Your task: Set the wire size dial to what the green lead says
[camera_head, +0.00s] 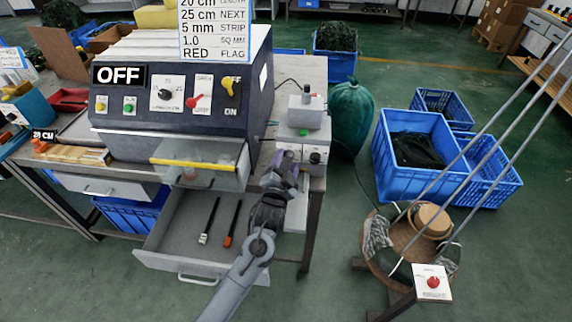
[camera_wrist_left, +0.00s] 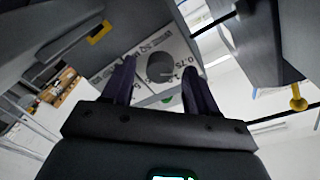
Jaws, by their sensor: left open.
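The wire size dial (camera_wrist_left: 160,68) is a round dark knob on a white plate in the left wrist view. The plate reads SQ MM, with 0.75 and part of another number beside the knob; the pointer's setting is unclear. My left gripper (camera_wrist_left: 157,72) is open, its two dark fingers on either side of the knob; I cannot tell whether they touch it. In the head view my left gripper (camera_head: 287,166) is in front of the small grey unit (camera_head: 303,117) right of the machine. No green lead is clearly visible. My right gripper is out of view.
The machine (camera_head: 180,85) shows OFF and has several knobs. A card (camera_head: 213,30) on it reads 1.0 SQ MM and RED FLAG. An open drawer (camera_head: 170,240) below holds two tools. Blue crates (camera_head: 400,165) and a round stand (camera_head: 375,255) are on the right.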

